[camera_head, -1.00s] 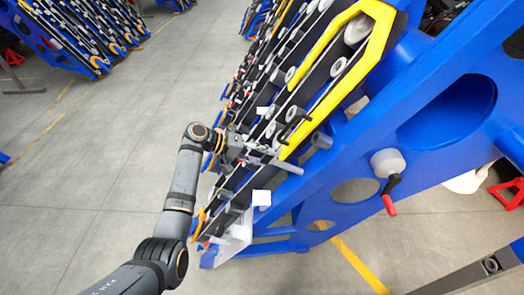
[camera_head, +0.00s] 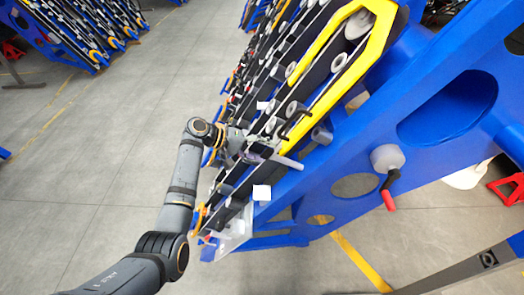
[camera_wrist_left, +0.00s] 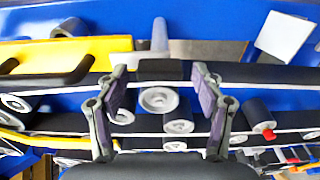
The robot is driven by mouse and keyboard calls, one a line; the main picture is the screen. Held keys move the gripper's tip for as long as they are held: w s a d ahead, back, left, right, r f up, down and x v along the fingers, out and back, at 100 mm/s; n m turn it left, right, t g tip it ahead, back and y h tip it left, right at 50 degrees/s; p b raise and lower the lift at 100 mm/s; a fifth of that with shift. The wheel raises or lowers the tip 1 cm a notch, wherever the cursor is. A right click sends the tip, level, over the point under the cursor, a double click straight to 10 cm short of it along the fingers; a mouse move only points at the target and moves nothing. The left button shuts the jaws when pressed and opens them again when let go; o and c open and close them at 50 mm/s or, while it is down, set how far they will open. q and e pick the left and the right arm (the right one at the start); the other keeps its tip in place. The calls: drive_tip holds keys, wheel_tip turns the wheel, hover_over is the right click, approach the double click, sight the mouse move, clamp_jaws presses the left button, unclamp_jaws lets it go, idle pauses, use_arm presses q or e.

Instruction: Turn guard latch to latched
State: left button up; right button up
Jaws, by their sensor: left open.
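The harvester chassis has a blue side panel (camera_head: 350,150) and a yellow guard bar (camera_head: 330,85) with a black handle (camera_head: 290,122). A pale grey peg (camera_head: 288,162) sticks out below this handle; it also shows in the wrist view (camera_wrist_left: 159,36). A red-tipped black lever (camera_head: 390,196) sits on a grey hub on the panel. I cannot tell for sure which part is the guard latch. My left gripper (camera_head: 258,150) is at the rollers beside the peg. In the wrist view its fingers (camera_wrist_left: 160,86) are apart, with a roller between or behind them. My right gripper is out of view.
White square plates (camera_head: 262,193) sit on the chassis near the left hand. Rows of rollers and belts (camera_wrist_left: 178,126) lie close around the fingers. Open grey floor (camera_head: 90,170) lies to the left. A red stand (camera_head: 507,190) is at the far right.

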use_arm(q)
drive_tip(key=v, duration=1.2)
drive_tip(key=shift+f, duration=0.1)
